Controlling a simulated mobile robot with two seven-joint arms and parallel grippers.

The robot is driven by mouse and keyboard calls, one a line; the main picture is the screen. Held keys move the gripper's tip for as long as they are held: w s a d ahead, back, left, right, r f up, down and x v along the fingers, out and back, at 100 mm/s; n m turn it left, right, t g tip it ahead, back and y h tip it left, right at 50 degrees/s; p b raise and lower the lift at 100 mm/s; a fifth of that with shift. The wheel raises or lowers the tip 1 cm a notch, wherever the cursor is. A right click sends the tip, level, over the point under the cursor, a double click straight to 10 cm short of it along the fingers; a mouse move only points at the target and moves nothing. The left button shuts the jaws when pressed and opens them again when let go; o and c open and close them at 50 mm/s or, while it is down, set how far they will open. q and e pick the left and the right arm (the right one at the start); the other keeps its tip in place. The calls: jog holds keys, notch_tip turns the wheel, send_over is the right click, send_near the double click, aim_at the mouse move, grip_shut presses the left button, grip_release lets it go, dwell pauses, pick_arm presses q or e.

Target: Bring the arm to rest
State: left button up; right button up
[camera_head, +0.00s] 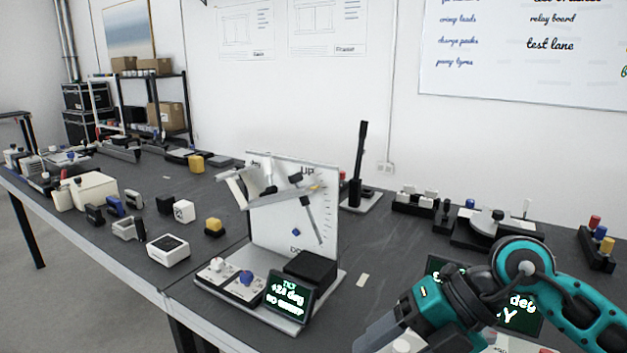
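My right arm, teal and dark grey, comes in from the lower right. Its gripper (378,334) is low in the picture, in front of the bench rig and to its right; its fingertips are seen edge-on, so its opening cannot be told. My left gripper is not in view. The rig has an upright white board (273,226) with a scale, the word "UP" at the top and a partly hidden word at the bottom. A jointed grey-white arm (268,190) is tilted across the board's upper part.
Beside the display are a white knob (217,265) and a blue knob (246,278). A black upright lever (358,165) stands behind the rig. Several small devices crowd the dark bench (340,315) at left.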

jog(key=s+a+r+y, duration=0.2)
jog(key=a+r+y, duration=0.3)
jog(key=a+y, duration=0.15)
notch_tip(320, 180, up, 8)
jog(key=w+m+t+y, duration=0.2)
jog(key=m+t+y, duration=0.35)
jog(key=t, duration=0.25)
jog(key=w+d+f+m+t+h, duration=0.25)
jog(key=d+m+t+h, duration=0.35)
jog(key=m, duration=0.4)
jog(key=w+d+f+m+t+h, duration=0.1)
jog(key=w+d+m+t+h, duration=0.3)
jog(key=m+t+h, duration=0.45)
jog(key=s+d+f+m+g+h, duration=0.2)
jog(key=d+f+m+g+h, duration=0.35)
jog(key=f, duration=0.25)
jog(key=s+d+f+m+g, duration=0.25)
jog(key=s+f+g, duration=1.05)
jog(key=s+f, duration=0.75)
jog(key=w+a+f+t+y, duration=0.1)
jog(key=w+a+f+t, duration=0.2)
jog(key=w+f+t, duration=0.4)
jog(key=shift+a+f, duration=0.35)
jog(key=shift+f, duration=0.1)
dwell(0.3)
